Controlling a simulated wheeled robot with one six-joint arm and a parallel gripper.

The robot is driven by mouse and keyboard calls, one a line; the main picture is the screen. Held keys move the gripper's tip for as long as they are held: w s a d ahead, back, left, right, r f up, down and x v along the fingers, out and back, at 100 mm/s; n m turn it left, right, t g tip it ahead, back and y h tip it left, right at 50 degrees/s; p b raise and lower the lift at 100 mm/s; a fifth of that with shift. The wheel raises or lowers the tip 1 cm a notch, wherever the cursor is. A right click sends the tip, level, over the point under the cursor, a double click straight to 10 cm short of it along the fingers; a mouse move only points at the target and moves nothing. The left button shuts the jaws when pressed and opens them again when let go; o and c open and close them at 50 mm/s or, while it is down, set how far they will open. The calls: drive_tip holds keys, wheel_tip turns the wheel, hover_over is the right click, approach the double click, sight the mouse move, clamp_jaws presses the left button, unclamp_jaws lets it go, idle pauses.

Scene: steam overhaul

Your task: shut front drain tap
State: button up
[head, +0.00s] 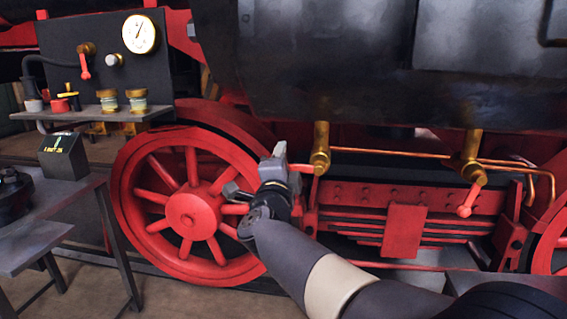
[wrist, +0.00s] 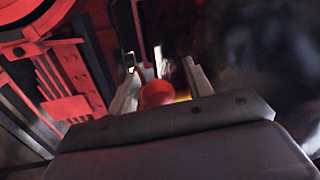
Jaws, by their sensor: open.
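Two brass drain taps hang under the dark cylinder in the head view. The left tap (head: 320,150) has a red lever (head: 301,168) sticking out sideways to the left. The right tap (head: 468,160) has a red lever (head: 468,198) pointing down. No label shows which one is the front tap. My gripper (head: 274,165) is at the left tap's lever. In the wrist view, my gripper (wrist: 160,82) is open, with the lever's rounded red end (wrist: 157,93) between its fingers. Whether a finger touches it, I cannot tell.
A red spoked wheel (head: 192,212) stands behind and left of my gripper. Copper pipes (head: 390,153) run between the taps. A dark workbench (head: 90,190) is at the left, below a gauge panel (head: 105,50) with a shelf. Bare floor shows at the lower left.

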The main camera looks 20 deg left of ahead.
drive_tip(key=v, duration=1.1)
drive_tip(key=shift+w, duration=0.2)
drive_tip(key=x, duration=1)
drive_tip(key=shift+w, duration=0.35)
drive_tip(key=shift+a+f, duration=0.1)
drive_tip(key=shift+s, duration=0.1)
